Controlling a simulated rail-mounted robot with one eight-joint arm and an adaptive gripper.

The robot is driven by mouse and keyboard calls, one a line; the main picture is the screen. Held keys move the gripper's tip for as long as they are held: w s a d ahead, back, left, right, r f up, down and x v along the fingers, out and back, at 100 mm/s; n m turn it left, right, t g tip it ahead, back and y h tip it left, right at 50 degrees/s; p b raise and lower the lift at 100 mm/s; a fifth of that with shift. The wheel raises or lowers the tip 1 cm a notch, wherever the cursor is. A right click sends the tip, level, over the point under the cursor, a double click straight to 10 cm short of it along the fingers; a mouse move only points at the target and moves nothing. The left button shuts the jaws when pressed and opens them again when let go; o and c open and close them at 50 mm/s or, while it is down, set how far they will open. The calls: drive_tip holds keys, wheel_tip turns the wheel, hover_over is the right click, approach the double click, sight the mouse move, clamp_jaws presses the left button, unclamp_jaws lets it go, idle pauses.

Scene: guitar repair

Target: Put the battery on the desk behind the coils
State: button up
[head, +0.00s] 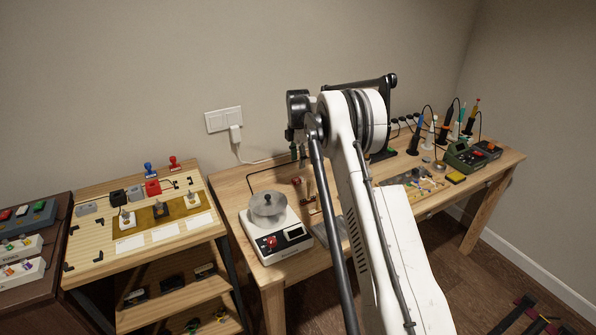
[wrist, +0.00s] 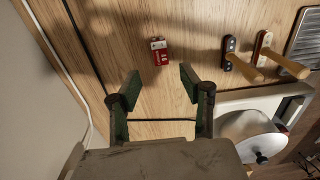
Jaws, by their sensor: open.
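The red and white battery (wrist: 159,52) is on the wooden desk in the wrist view, ahead of my gripper's fingertips. Two small parts, one black (wrist: 230,46) and one white (wrist: 263,42), are to its right, each with a wooden peg; they look like the coils. The battery is apart from them, on their wall side. My gripper (wrist: 160,78) is open, with nothing between its green-padded fingers. In the head view my gripper (head: 295,148) hangs above the desk's back, and a small red thing below it (head: 296,181) seems to be the battery.
A white machine with a round metal top (head: 268,207) stands at the desk's left end. A wooden workbench (head: 90,250) is further left. Tools and small parts crowd the desk's right side. A cable runs along the wall behind the desk.

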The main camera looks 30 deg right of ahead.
drive_tip(key=s+a+r+m+t, duration=0.15)
drive_tip(key=s+a+r, duration=0.25)
drive_tip(key=r, duration=0.5)
drive_tip(key=s+a+r+m, duration=0.3)
drive_tip(key=a+r, duration=0.1)
drive_tip(key=r, duration=0.5)
drive_tip(key=s+a+r+m+t, duration=0.1)
drive_tip(key=s+a+r+m, duration=0.1)
drive_tip(key=s+a+r, duration=0.3)
drive_tip(key=s+a+r+m+t, duration=0.1)
drive_tip(key=s+a+r+m, duration=0.2)
drive_tip(key=s, duration=0.5)
drive_tip(key=s+a+r+m+t, duration=0.1)
drive_tip(key=s+a+m, duration=0.15)
drive_tip(key=s, duration=0.45)
drive_tip(key=s+a+r+m+t, duration=0.1)
drive_tip(key=s+a, duration=0.2)
drive_tip(key=s, duration=0.5)
drive_tip(key=s+a+f+m+t, duration=0.1)
drive_tip(key=s+a+f+m, duration=0.1)
drive_tip(key=s, duration=0.5)
drive_tip(key=s+a+f+m, duration=0.2)
drive_tip(key=s+f, duration=0.3)
drive_tip(key=s, duration=0.3)
drive_tip(key=shift+s+f+m+t, duration=0.15)
drive_tip(key=shift+s+m+t, duration=0.2)
drive_tip(key=shift+m, duration=0.25)
drive_tip(key=shift+d, duration=0.1)
